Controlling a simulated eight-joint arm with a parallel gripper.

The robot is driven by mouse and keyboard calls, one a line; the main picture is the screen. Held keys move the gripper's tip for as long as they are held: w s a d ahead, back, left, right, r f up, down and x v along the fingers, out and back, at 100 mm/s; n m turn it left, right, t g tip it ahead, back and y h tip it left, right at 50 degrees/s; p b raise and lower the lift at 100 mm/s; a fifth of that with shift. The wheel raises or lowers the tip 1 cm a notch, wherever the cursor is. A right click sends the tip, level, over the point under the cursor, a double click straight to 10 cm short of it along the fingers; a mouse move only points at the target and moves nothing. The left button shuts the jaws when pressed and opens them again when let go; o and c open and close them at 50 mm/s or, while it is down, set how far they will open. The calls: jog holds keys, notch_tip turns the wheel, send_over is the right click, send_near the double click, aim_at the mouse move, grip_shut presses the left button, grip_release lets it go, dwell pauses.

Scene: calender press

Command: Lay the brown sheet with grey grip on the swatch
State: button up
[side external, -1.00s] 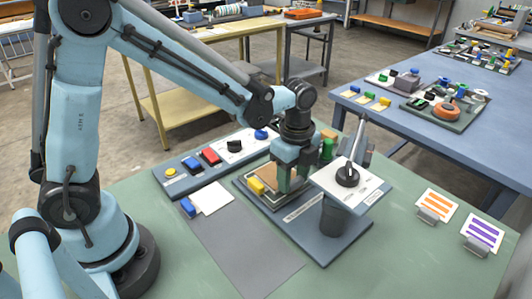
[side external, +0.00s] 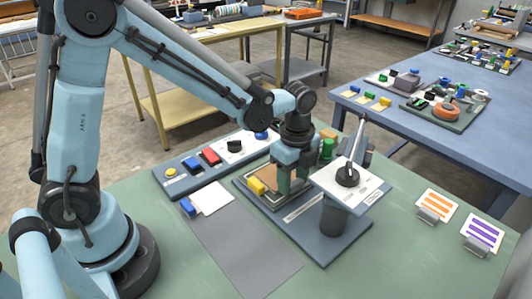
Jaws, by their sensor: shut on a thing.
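The brown sheet (side external: 262,176) shows as a brown patch just left of my gripper, over the press bed. My gripper (side external: 287,190) points down and is shut at the right edge of the brown sheet. The grey grip is hidden between the fingers. A pale layer with a yellow grip (side external: 257,186) lies under or beside the brown sheet, at the bed's near left side; I cannot tell whether it is the swatch. I cannot tell whether the brown sheet rests flat on it or is held just above.
The press's white top plate with a lever (side external: 348,178) stands close right of my gripper. A button panel (side external: 205,160) runs behind left. Two striped cards (side external: 437,204) stand at right.

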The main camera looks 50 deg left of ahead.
jog(key=shift+f, duration=0.1)
dwell(0.3)
jog(key=o, duration=1.5)
jog(key=shift+r, duration=3.5)
